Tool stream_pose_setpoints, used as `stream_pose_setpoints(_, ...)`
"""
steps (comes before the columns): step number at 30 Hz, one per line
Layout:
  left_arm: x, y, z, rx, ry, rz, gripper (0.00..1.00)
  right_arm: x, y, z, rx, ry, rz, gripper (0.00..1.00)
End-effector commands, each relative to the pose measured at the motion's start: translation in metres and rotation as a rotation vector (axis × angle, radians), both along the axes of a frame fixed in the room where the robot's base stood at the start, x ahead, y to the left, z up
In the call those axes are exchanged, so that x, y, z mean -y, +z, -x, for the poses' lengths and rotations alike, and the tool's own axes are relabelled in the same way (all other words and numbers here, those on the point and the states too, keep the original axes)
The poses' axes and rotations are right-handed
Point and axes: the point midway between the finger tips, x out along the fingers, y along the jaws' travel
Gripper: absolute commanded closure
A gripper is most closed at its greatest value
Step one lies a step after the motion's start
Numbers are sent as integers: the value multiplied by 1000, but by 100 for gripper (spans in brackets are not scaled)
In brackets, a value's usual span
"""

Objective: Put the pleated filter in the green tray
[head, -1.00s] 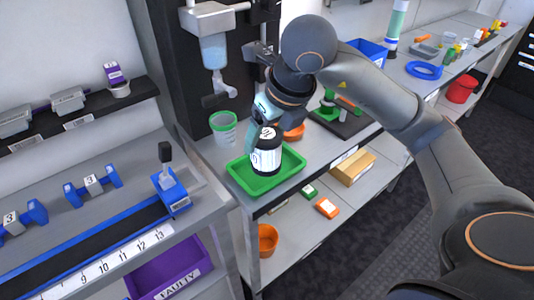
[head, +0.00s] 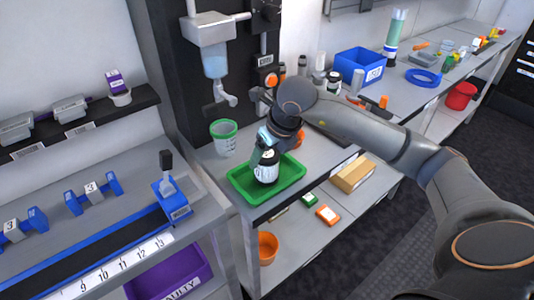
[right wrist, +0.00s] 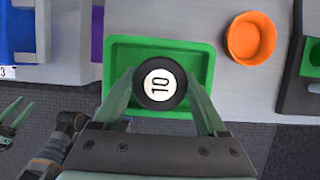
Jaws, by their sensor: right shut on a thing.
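A clear cup with a green rim (head: 224,138) stands left behind the tray. An orange bowl (right wrist: 251,38) is beside the tray. The dispenser (head: 215,60) rises behind. A blue bin (head: 362,66) stands farther along the bench. The tray lies near the bench's front edge.

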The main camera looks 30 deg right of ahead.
Motion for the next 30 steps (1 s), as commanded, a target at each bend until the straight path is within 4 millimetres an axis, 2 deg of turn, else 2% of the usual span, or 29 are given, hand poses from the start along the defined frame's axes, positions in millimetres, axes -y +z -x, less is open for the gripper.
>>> stream_pose_setpoints(7,0,-5,0,-2,0,0,50,0,-4,0,0,-1,1,94)
stream_pose_setpoints(8,0,-5,0,-2,0,0,50,0,-4,0,0,-1,1,24)
stream_pose_setpoints(14,3,-1,0,1,-5,4,50,0,-3,0,-1,-1,1,1)
stream_pose_setpoints(23,5,4,-1,5,-7,7,50,0,0,0,-1,-1,0,0)
stream_pose_setpoints(26,4,5,-1,8,-6,7,50,0,7,2,1,-1,0,0)
stream_pose_setpoints(30,2,3,0,5,-4,4,50,2,31,11,5,-1,1,0)
